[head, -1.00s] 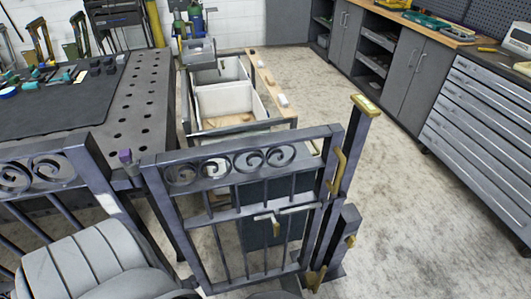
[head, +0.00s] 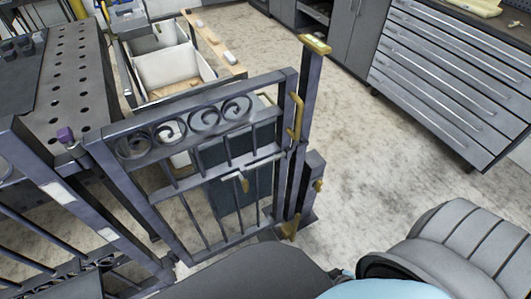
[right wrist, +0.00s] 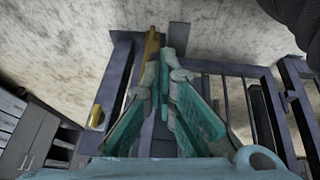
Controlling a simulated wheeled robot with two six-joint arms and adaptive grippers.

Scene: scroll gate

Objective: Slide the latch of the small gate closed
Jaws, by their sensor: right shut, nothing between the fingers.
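The small gate (head: 215,112) is a dark metal frame with scrolls under its top rail and upright bars below. The latch is a pale horizontal bolt (head: 262,163) across the gate, with a short brass knob (head: 243,183) hanging from it. Whether the bolt's right end enters the post cannot be told. A tall gate post (head: 306,90) with a brass cap stands beside the gate's right side. My left gripper is not in view.
Fixed fence panels and a perforated workbench (head: 75,75) are at left. Grey drawers (head: 450,80) stand at the back right. The floor between is clear.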

